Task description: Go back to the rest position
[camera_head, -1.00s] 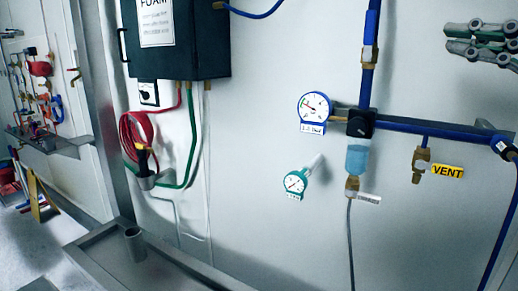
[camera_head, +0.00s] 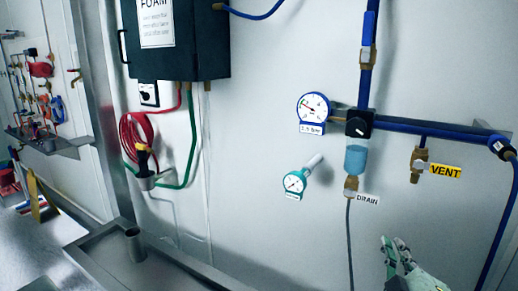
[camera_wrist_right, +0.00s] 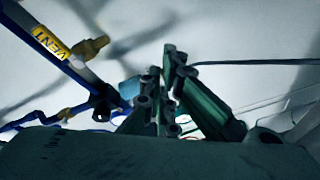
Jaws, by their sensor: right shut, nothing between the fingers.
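My right gripper (camera_head: 395,250) shows green and grey at the bottom right of the head view. It is below the vent valve and to the right of the thin drain hose, with nothing seen in its grasp. In the right wrist view its dark green fingers (camera_wrist_right: 165,80) are together and empty, with the wall and blue piping behind them. My left gripper is in neither view.
Blue piping (camera_head: 425,128) carries a gauge (camera_head: 313,108), a filter bowl (camera_head: 356,158) and a brass vent valve (camera_head: 418,165). A teal gauge (camera_head: 295,183) sits lower left. A dark foam box (camera_head: 195,50) hangs left, above a metal ledge (camera_head: 95,255).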

